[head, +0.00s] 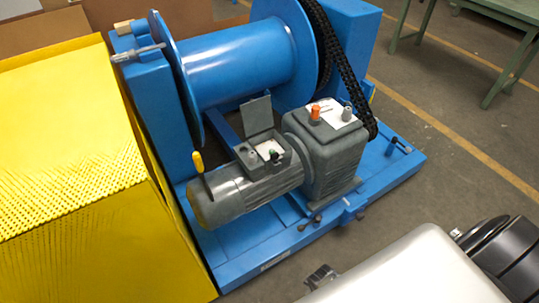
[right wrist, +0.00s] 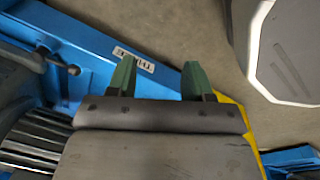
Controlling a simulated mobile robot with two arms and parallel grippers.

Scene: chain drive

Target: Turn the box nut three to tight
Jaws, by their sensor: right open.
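In the head view, a grey motor (head: 215,196) with an open terminal box (head: 268,152) sits on a blue frame. The box's lid (head: 257,115) stands up. Small knobs or nuts show in and beside the box, but they are too small to tell which is nut three. My right gripper (right wrist: 159,66) shows in the right wrist view with its two green fingers apart and nothing between them. It hangs over the frame's labelled front edge (right wrist: 95,50) and the floor, away from the box. My left gripper is not in view.
A grey gearbox (head: 325,160) with an orange cap (head: 315,112) stands right of the motor. A chain (head: 345,75) runs up beside the blue drum (head: 240,65).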

